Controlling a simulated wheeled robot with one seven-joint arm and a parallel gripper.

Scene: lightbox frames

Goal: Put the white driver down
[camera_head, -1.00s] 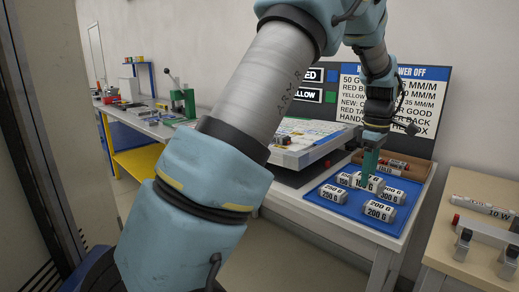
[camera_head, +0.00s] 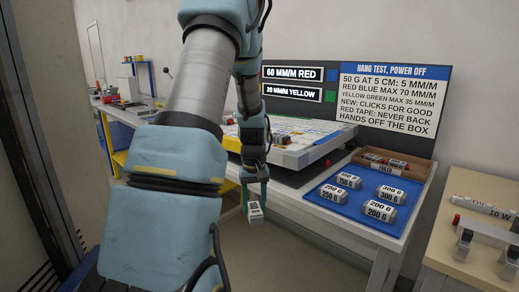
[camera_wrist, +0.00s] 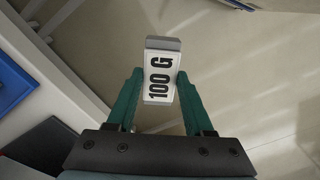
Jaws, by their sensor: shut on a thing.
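My gripper (camera_head: 256,192) is shut on a small pale block marked 100 G (camera_head: 255,213) and holds it in the air, left of and below the front edge of the white table. In the wrist view the block (camera_wrist: 160,72) sits between the two green fingers, with floor behind it. No thing that I can tell is a white driver is in the gripper. A white cylinder marked 10 W (camera_head: 483,206) lies on the wooden bench at the right; I cannot tell what it is.
A blue tray (camera_head: 412,188) on the white table holds several marked weights. Behind it stands a brown box (camera_head: 418,170) with red-ended parts. A raised white panel (camera_head: 290,158) lies left of the tray. A sign board (camera_head: 395,98) stands at the back.

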